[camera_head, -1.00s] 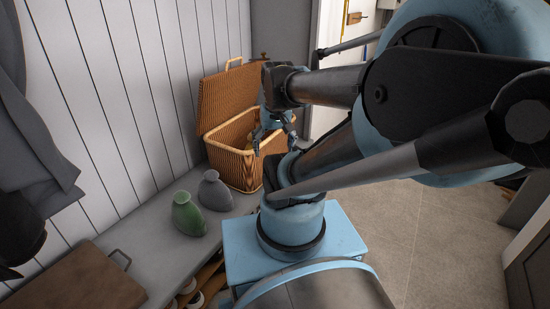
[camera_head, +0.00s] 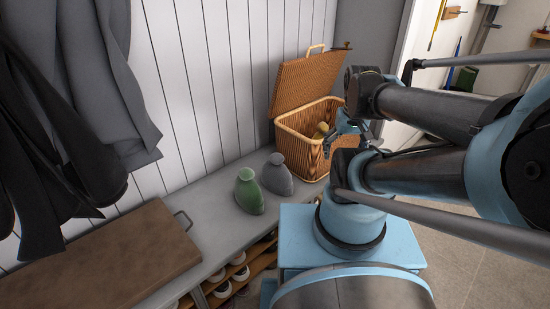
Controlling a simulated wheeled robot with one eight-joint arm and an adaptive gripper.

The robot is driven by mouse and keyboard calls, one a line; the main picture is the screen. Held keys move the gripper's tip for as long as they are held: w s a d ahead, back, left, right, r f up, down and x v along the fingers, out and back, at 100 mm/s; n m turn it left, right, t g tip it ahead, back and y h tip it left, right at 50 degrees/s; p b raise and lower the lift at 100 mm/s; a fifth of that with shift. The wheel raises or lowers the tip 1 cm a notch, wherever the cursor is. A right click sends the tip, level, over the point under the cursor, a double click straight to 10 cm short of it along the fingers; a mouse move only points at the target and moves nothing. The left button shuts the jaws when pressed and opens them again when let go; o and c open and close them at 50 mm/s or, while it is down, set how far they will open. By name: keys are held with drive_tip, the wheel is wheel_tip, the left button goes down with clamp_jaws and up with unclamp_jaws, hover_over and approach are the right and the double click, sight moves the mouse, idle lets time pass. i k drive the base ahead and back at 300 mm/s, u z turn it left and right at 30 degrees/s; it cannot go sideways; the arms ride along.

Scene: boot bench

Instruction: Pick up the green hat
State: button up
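A green rounded thing with a narrow neck (camera_head: 249,193), shaped more like a vase than a hat, sits on the grey bench. A grey one of the same shape (camera_head: 277,174) sits just behind it to the right. My gripper (camera_head: 346,146) is at the front right of the wicker basket, well to the right of the green thing and apart from it. Its fingers look spread and empty, though my arm partly hides them.
The wicker basket (camera_head: 293,138) stands open on the bench (camera_head: 207,240), lid leaning back, with something yellowish inside. A brown board or case (camera_head: 105,262) lies at the left. Dark coats (camera_head: 85,75) hang above it. Shoes (camera_head: 222,289) sit on shelves below.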

sight(249, 194)
drive_tip(key=u, duration=0.5)
drive_tip(key=k, duration=1)
drive_tip(key=z, duration=0.1)
